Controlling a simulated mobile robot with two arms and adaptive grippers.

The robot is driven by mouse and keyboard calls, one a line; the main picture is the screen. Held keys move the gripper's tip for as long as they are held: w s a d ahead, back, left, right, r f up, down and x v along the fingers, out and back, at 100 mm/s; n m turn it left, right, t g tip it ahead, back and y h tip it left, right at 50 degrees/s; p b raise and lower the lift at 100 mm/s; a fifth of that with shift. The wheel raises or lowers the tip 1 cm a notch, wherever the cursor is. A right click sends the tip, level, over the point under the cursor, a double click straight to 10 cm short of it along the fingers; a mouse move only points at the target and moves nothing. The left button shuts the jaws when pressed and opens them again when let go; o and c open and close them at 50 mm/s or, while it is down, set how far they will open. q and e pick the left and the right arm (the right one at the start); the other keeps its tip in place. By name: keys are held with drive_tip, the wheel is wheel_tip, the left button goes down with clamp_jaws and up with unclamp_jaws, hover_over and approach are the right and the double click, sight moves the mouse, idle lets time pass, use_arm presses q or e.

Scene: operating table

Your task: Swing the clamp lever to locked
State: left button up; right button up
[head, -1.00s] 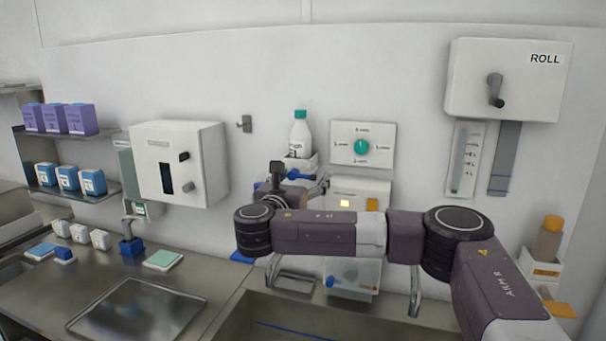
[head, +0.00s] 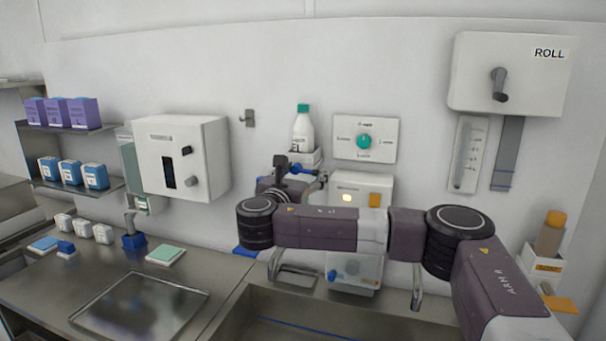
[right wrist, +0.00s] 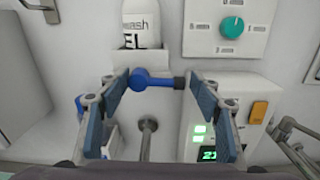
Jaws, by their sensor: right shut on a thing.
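The blue clamp lever (right wrist: 160,82) lies about level in the right wrist view, below the white bottle, with a round blue end at left and a dark end at right. My right gripper (right wrist: 160,80) has its two fingers on either side of the lever, shut on it end to end. In the head view the blue lever (head: 303,170) shows small beside my right gripper (head: 307,178), under the bottle's bracket. My arm hides part of the area below. No lock marking can be read. My left gripper is not in view.
The white bottle with a green cap (head: 303,130) stands just above the lever. A dial panel (head: 364,139) and a white box with an orange switch (head: 375,200) are to the right. A white dispenser (head: 181,158) is on the wall at left. A steel counter (head: 215,265) lies below.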

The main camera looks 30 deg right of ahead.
drive_tip(key=shift+w+a+f+m+b, duration=0.25)
drive_tip(key=shift+f+m+b, duration=0.4)
drive_tip(key=shift+m+b, duration=1.6)
drive_tip(key=shift+w+a+f+m+b, duration=0.25)
drive_tip(key=shift+f+m+b, duration=0.35)
drive_tip(key=shift+m+b, duration=1.65)
drive_tip(key=shift+w+a+f+m+b, duration=0.25)
drive_tip(key=shift+f+m+b, duration=0.65)
drive_tip(key=shift+m, duration=2.4)
drive_tip(key=shift+w+r+b, duration=0.1)
drive_tip(key=shift+r+b, duration=0.2)
drive_tip(key=o, duration=1)
drive_tip(key=shift+c, duration=0.2)
drive_tip(key=shift+o, duration=0.3)
drive_tip(key=shift+w, duration=0.15)
drive_tip(key=shift+r, duration=0.1)
